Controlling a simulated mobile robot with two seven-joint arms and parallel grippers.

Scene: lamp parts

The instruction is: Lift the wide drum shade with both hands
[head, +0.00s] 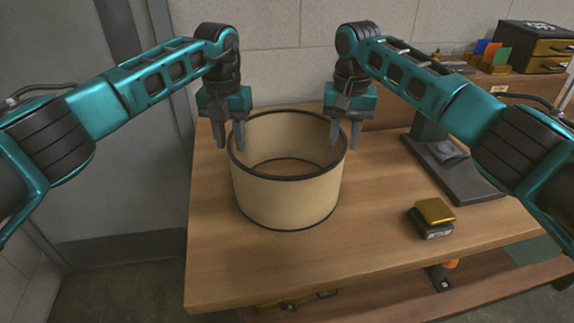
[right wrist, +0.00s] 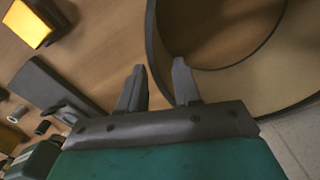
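The wide drum shade (head: 285,202), beige with dark rims, stands upright on the wooden table. It also shows in the right wrist view (right wrist: 262,80). My left gripper (head: 230,146) is at its left rim, fingers apart and pointing down, one on each side of the wall. My right gripper (head: 344,146) is at the right rim, also open. In the right wrist view its fingers (right wrist: 158,64) are spread, one outside the wall and one over the inside. Whether any finger touches the wall, I cannot tell.
A gold-topped dark block (head: 432,218) lies to the right of the shade. A dark flat base (head: 455,172) with a teal upright stands behind it. A dark box with drawers (head: 535,48) is at the back right. The table front (head: 300,265) is clear.

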